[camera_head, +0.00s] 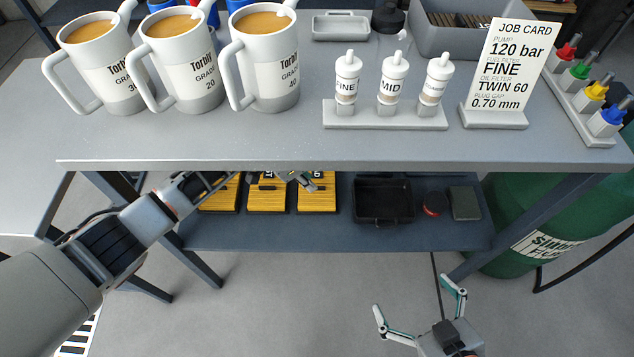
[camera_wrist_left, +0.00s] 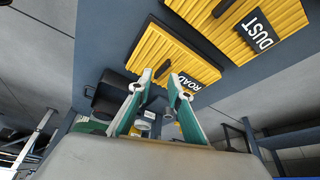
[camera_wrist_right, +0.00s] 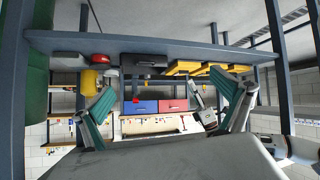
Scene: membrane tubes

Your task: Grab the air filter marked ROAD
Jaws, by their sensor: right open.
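Three yellow filters with dark labels and handles lie on the lower shelf. The ROAD filter (camera_wrist_left: 185,55) is in the left wrist view, its label facing me, and it appears to be the rightmost yellow filter (camera_head: 318,199) in the head view. The DUST filter (camera_wrist_left: 235,22) lies beside it. My left gripper (camera_wrist_left: 160,76) has its fingertips partly closed, one on each side of the ROAD filter's small dark handle. Contact with the handle is unclear. In the head view the left gripper (camera_head: 300,180) is partly hidden under the tabletop. My right gripper (camera_head: 420,300) is open and empty in front of the shelf.
The tabletop (camera_head: 200,145) overhangs the lower shelf (camera_head: 330,236). A black bin (camera_head: 384,203), a red round item (camera_head: 433,204) and a dark box (camera_head: 464,203) stand right of the filters. A green cylinder (camera_head: 520,225) stands at right. Mugs (camera_head: 190,62) and bottles (camera_head: 392,78) stand on top.

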